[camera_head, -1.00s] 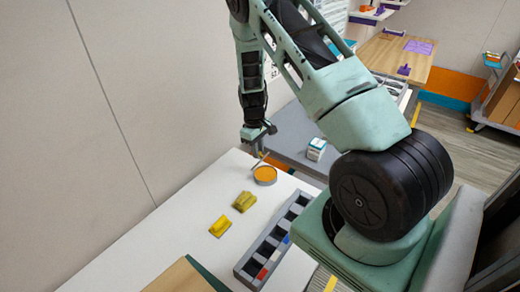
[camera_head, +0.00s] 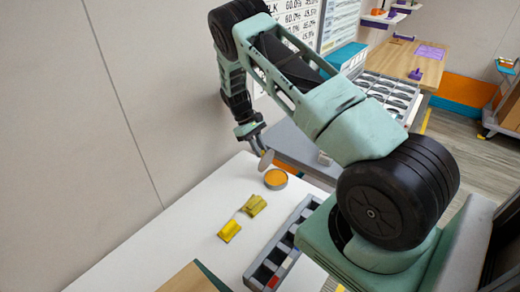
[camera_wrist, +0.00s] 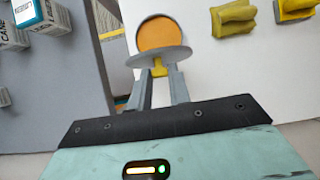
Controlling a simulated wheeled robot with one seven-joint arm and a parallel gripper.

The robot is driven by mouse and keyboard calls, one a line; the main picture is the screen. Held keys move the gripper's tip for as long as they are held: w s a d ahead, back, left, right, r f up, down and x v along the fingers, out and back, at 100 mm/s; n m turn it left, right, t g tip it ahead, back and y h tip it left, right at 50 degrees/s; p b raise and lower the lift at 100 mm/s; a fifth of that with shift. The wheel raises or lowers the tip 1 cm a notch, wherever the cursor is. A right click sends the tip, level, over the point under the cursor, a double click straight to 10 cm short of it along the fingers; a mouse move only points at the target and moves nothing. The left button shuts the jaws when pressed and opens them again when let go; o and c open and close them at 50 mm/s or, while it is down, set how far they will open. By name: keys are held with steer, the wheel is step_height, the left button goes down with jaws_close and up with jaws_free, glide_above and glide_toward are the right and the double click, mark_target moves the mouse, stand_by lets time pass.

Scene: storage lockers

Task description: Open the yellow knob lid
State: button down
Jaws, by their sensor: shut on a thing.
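A round grey lid (camera_wrist: 159,57) with a yellow knob (camera_wrist: 159,68) is held by my gripper (camera_wrist: 158,88), whose two fingers are shut on the knob. In the head view the lid (camera_head: 266,160) hangs tilted below my gripper (camera_head: 257,147), just above and left of a round grey tub (camera_head: 276,185). The tub is uncovered and shows an orange inside (camera_wrist: 157,33). In the wrist view the lid covers the near part of the tub; I cannot tell the exact gap between them.
Two yellow blocks (camera_head: 254,205) (camera_head: 228,231) lie on the white table (camera_head: 185,225). A grey compartment tray (camera_head: 258,276) is at the table's right side. White boxes (camera_wrist: 40,18) stand on a grey surface. A wall rises on the left.

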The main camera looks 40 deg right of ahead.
steer(key=shift+w, duration=0.1)
steer(key=c, duration=1.3)
jaws_free()
steer(key=shift+r, duration=0.15)
step_height(320, 180, up, 10)
steer(key=b, duration=0.3)
